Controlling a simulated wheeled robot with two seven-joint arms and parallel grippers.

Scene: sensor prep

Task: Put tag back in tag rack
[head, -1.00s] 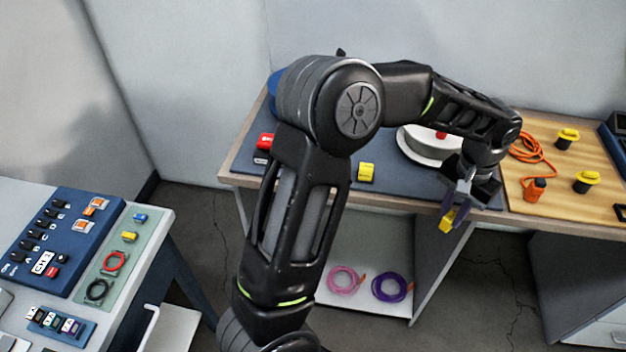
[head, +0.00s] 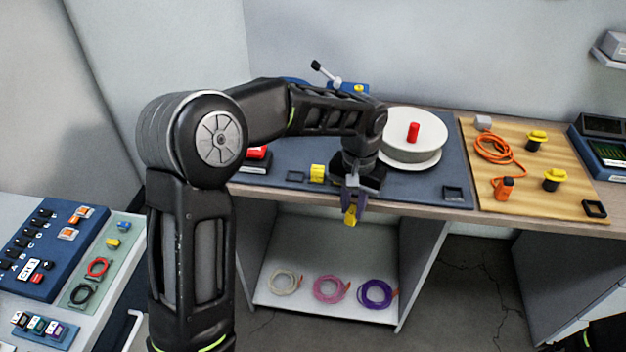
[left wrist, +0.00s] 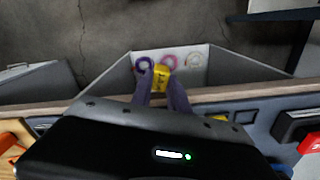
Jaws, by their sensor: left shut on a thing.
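My left gripper (head: 353,202) is shut on a small yellow tag (head: 350,216), held out past the front edge of the far workbench. In the left wrist view the yellow tag (left wrist: 162,73) sits between the purple fingertips of the gripper (left wrist: 163,84), with dark marks on its face. A small blue rack (head: 30,336) with several coloured pieces lies on the left table, well away from the gripper. I cannot tell for certain that it is the tag rack. My right gripper is not in view.
On the bench are a yellow block (head: 317,173) close to the gripper, a white spool (head: 408,150) and a wooden board (head: 520,190) with orange cable. Coloured cable coils (head: 328,289) lie on the shelf below. A blue panel (head: 35,238) fills part of the left table.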

